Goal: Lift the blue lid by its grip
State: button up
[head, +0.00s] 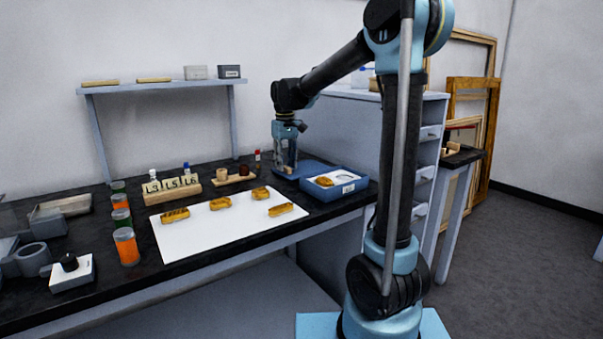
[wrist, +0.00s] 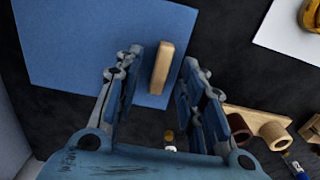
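The blue lid (wrist: 80,45) is a flat blue panel lying on the dark bench, with a pale wooden bar as its grip (wrist: 161,68). In the head view the lid (head: 312,165) lies behind the blue open box, partly hidden by my gripper. My gripper (head: 286,170) points straight down over the lid. In the wrist view my gripper (wrist: 162,60) is open, with one finger on each side of the grip and a gap showing on both sides. The head view does not show the grip clearly.
The open blue box (head: 348,189) holding a gilt piece stands just in front of the lid. A white sheet (head: 228,230) with several gilt pieces lies to the left. A small wooden holder (head: 233,179) and a red-capped vial (head: 258,160) stand close by.

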jog(key=shift+f, duration=0.55)
grip_shut()
notch_tip(320, 180, up, 16)
dwell(0.9)
